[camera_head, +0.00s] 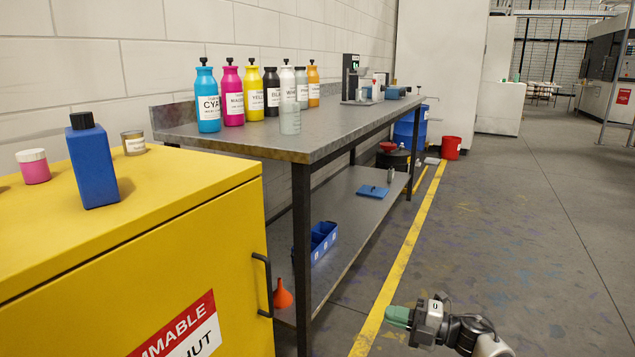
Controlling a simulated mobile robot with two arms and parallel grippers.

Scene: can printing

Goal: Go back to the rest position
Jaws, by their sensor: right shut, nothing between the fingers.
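My right gripper (398,317) shows low in the picture, right of centre, with its green fingertips pointing left. It is shut and empty, above the floor beside the yellow floor line. It touches nothing that I can see. My right arm comes in from the bottom edge. My left gripper is not in view.
A yellow cabinet (200,220) stands at left with a blue bottle (92,163) on top. A metal workbench (310,138) with several ink bottles runs behind it. A red bucket (451,147) stands farther back. The grey floor (530,220) at right is clear.

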